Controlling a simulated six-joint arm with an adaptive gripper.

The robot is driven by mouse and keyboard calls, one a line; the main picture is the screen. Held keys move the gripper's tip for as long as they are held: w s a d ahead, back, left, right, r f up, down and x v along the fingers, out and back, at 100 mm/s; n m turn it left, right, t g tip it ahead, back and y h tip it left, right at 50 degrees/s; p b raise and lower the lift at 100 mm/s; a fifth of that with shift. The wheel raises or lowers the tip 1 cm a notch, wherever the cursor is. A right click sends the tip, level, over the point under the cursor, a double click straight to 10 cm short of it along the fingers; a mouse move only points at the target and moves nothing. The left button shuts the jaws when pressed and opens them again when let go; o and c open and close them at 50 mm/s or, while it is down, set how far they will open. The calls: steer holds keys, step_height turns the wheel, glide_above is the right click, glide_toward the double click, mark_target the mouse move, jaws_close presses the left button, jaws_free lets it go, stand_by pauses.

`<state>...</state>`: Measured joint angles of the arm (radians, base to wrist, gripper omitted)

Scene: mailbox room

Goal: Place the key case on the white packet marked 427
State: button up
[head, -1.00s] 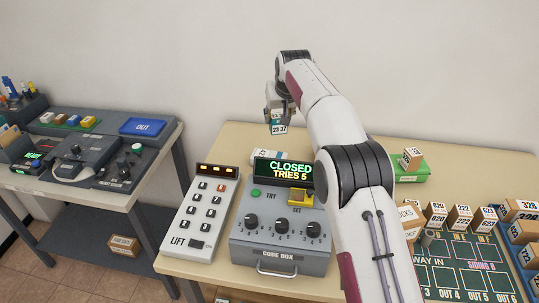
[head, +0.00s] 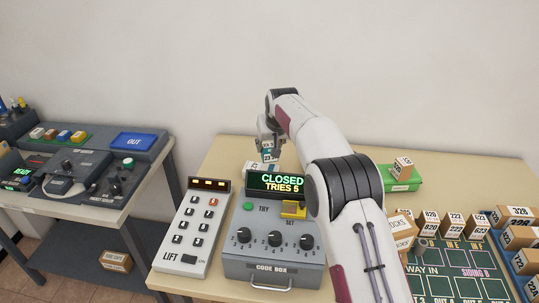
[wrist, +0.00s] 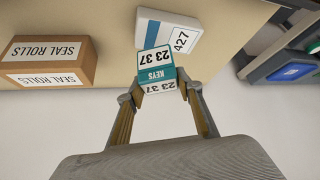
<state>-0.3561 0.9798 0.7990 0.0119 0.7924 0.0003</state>
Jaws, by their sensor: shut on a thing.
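My gripper (wrist: 164,90) is shut on the key case (wrist: 155,66), a white and teal block marked KEYS and 23 37. In the head view my gripper (head: 270,138) holds the key case (head: 269,155) above the back of the table. The white packet marked 427 (wrist: 180,40), with a blue stripe, lies on the table. In the wrist view the key case overlaps its near edge, and I cannot tell the height between them. In the head view the packet (head: 252,167) shows just below and left of the case, partly hidden by the code box.
A SEAL ROLLS box (wrist: 48,62) stands beside the packet in the wrist view. The code box (head: 274,265) and lift keypad (head: 192,235) stand in front. A green tray (head: 405,184) and a marked board (head: 455,265) lie to the right.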

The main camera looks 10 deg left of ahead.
steer(key=shift+f, duration=0.1)
steer(key=shift+f, duration=1.8)
steer(key=o, duration=1.2)
steer(key=shift+f, duration=0.1)
steer(key=shift+v, duration=6.15)
steer(key=shift+w, duration=0.15)
